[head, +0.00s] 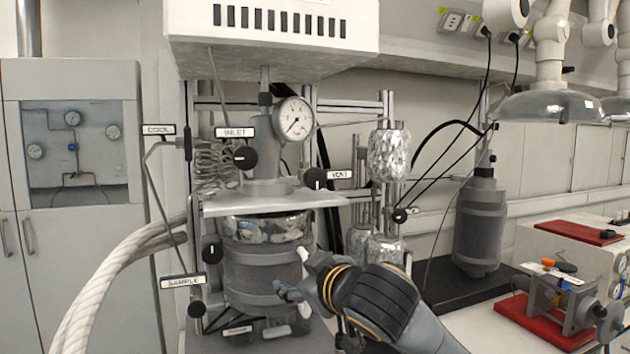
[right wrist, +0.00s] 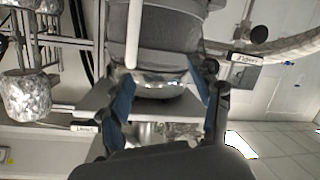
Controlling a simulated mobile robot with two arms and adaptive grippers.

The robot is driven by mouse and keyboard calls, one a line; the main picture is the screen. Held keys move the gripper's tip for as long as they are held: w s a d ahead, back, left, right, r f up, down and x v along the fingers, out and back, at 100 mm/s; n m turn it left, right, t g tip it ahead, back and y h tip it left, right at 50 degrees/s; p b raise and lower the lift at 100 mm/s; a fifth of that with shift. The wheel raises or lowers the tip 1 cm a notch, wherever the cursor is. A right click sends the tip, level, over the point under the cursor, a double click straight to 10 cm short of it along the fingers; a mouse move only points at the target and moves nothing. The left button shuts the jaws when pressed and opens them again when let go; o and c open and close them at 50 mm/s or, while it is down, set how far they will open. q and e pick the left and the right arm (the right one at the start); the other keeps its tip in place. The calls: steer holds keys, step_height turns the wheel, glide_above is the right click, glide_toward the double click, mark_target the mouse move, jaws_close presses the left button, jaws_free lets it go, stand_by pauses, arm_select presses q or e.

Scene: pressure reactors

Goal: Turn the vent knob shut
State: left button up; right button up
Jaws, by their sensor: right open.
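The vent knob (head: 315,178) is a black round knob with a pale pointer mark, on the right side of the reactor head beside the VENT label (head: 340,174). My right gripper (head: 290,278) is in front of the lower reactor vessel (head: 262,262), below and apart from the knob. In the right wrist view its two blue-padded fingers (right wrist: 166,95) are spread with nothing held between them. A small label (right wrist: 85,128) shows there, too blurred to read. I cannot make out the vent knob in that view. My left gripper is not in view.
The INLET knob (head: 242,158) and SAMPLE label (head: 182,281) are on the left of the reactor. A pressure gauge (head: 295,118) stands on top. A metal plate (head: 270,202) juts out above my gripper. Foil-wrapped parts (head: 389,155) and a grey cylinder (head: 480,225) are to the right.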

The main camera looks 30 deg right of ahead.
mark_target(318, 179)
steer(key=s+d+r+m+t+h, duration=0.1)
steer(key=s+d+r, duration=0.1)
steer(key=s+r, duration=0.35)
steer(key=s+d+r+t+h, duration=0.1)
steer(key=s+d+r+t, duration=0.1)
steer(key=r, duration=0.7)
steer(key=shift+h, duration=0.3)
steer(key=p+x, duration=0.4)
steer(key=x, duration=0.8)
steer(key=shift+w+r, duration=0.1)
steer(key=shift+w, duration=0.25)
steer(key=shift+w+d, duration=0.1)
steer(key=shift+w, duration=0.55)
steer(key=c, duration=1.2)
